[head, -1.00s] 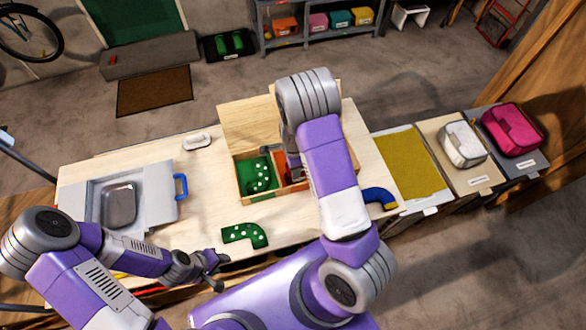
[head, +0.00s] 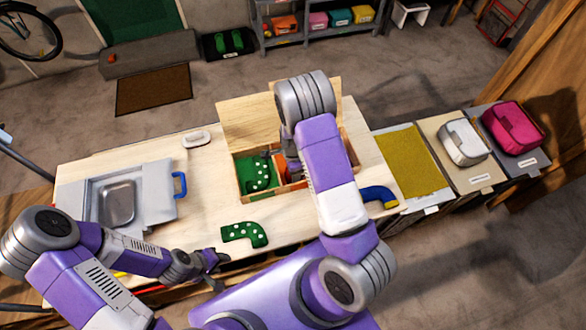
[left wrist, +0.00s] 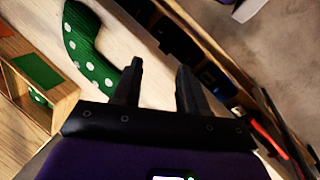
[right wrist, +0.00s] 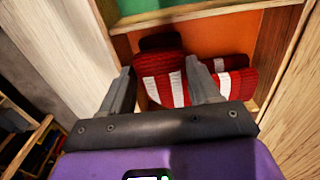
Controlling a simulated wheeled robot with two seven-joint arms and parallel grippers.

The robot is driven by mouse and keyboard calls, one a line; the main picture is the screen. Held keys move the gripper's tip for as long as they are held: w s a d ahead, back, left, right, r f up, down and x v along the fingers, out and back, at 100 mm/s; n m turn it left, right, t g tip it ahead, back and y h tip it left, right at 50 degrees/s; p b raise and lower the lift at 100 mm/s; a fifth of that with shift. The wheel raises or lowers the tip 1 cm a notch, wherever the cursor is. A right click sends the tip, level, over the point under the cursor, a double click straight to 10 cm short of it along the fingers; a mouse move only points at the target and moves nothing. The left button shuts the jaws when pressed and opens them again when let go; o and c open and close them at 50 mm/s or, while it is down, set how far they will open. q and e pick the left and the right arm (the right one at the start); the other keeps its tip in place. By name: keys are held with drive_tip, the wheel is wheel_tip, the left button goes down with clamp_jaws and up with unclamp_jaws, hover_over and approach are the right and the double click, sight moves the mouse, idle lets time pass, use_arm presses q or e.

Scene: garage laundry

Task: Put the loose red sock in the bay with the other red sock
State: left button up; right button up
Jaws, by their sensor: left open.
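Two red socks with white stripes lie close together in the orange-backed bay (right wrist: 205,42): one red sock (right wrist: 160,82) is at my right gripper (right wrist: 158,67), the other red sock (right wrist: 238,78) lies to its right and is partly covered by a finger. My right gripper is open, its fingertips apart on either side of the nearer sock. I cannot tell whether they touch it. In the head view my right arm hides most of this bay of the wooden box (head: 275,194). My left gripper (head: 215,268) is open and empty near the table's front edge.
A loose green spotted sock (head: 245,234) lies before the box, near my left gripper; another green sock (head: 259,174) is in the green bay. A blue sock (head: 380,195) lies right of the box.

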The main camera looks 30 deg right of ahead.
drive_tip(key=o, duration=0.3)
